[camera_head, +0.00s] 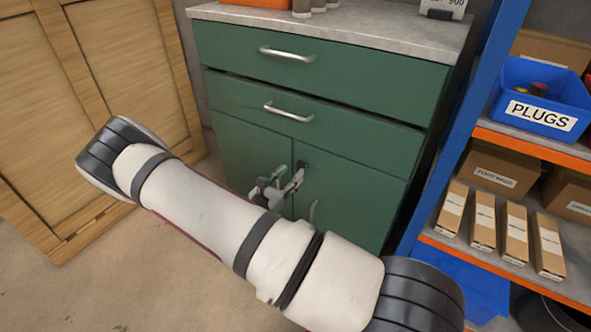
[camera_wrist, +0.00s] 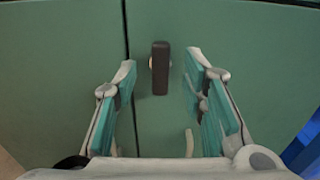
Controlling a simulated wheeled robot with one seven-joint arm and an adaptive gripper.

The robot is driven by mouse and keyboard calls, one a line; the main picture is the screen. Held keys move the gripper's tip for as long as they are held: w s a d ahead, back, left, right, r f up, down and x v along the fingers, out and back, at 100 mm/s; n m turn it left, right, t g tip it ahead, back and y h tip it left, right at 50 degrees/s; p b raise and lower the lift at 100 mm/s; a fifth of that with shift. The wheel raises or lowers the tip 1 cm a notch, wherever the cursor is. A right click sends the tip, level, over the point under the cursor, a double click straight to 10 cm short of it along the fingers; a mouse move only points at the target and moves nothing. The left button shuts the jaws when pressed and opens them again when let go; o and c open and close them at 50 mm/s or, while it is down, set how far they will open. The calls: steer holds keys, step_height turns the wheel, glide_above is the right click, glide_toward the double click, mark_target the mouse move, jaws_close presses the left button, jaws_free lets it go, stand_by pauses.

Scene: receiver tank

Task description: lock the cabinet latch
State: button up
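The green cabinet (camera_head: 325,85) stands ahead with two drawers above a pair of closed doors. The latch (camera_wrist: 160,68) is a small dark brown bar, upright, on the right-hand door just right of the seam. In the head view the latch (camera_head: 304,166) is a dark spot partly hidden by my gripper (camera_head: 283,178). In the wrist view my gripper (camera_wrist: 161,66) is open, its teal-padded fingers left and right of the latch with gaps on both sides. I cannot tell how deep the latch lies between the fingertips.
A pale door handle (camera_wrist: 189,142) is low on the right-hand door. A blue-framed shelf (camera_head: 470,130) with a blue PLUGS bin (camera_head: 541,98) and cartons stands close on the right. A wooden crate (camera_head: 95,95) stands left. Bare floor (camera_head: 130,280) lies at lower left.

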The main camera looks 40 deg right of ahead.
steer(key=v, duration=0.7)
steer(key=shift+a, duration=0.2)
steer(key=shift+s, duration=0.1)
steer(key=shift+r, duration=0.1)
